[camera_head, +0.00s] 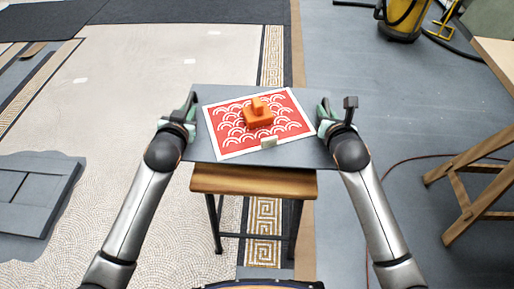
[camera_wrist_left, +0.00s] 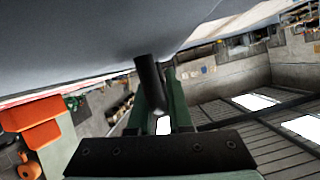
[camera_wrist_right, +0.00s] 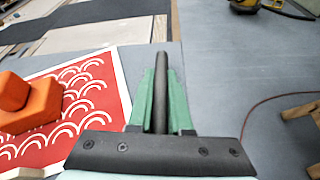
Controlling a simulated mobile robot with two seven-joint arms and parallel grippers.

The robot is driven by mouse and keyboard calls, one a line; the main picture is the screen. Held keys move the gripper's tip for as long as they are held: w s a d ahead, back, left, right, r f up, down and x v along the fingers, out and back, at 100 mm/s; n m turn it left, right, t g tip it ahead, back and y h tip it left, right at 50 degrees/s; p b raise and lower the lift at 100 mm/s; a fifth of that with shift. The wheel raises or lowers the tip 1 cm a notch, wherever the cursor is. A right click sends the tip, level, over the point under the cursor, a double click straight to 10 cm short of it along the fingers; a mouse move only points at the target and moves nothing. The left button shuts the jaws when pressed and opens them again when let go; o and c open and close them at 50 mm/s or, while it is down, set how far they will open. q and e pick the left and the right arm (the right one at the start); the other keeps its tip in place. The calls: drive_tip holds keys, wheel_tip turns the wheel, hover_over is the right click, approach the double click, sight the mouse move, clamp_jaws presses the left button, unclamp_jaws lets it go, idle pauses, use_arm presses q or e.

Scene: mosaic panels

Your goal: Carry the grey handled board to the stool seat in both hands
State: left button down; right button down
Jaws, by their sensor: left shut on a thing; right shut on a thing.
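The grey board (camera_head: 205,152) is level in the head view, over the wooden stool seat (camera_head: 250,181), whose near edge shows below it. I cannot tell whether the board touches the seat. My left gripper (camera_head: 183,112) is shut on the board's dark handle (camera_wrist_left: 150,82) at the left edge. My right gripper (camera_head: 335,113) is shut on the right handle, a dark bar (camera_wrist_right: 161,90) in the right wrist view.
A wooden trestle table (camera_head: 485,130) stands at the right, with a thin cable on the floor near it. A yellow and black machine (camera_head: 402,18) is at the back right. Grey slabs (camera_head: 35,195) lie at the left. A pale mosaic floor (camera_head: 150,70) spreads left of the stool.

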use_arm(q)
drive_tip(key=shift+f+b, duration=0.45)
drive_tip(key=shift+f, duration=0.25)
use_arm(e)
drive_tip(key=shift+w+f, duration=0.1)
drive_tip(key=shift+f, duration=0.55)
use_arm(q)
drive_tip(key=shift+f, duration=0.2)
use_arm(e)
drive_tip(key=shift+f, duration=0.15)
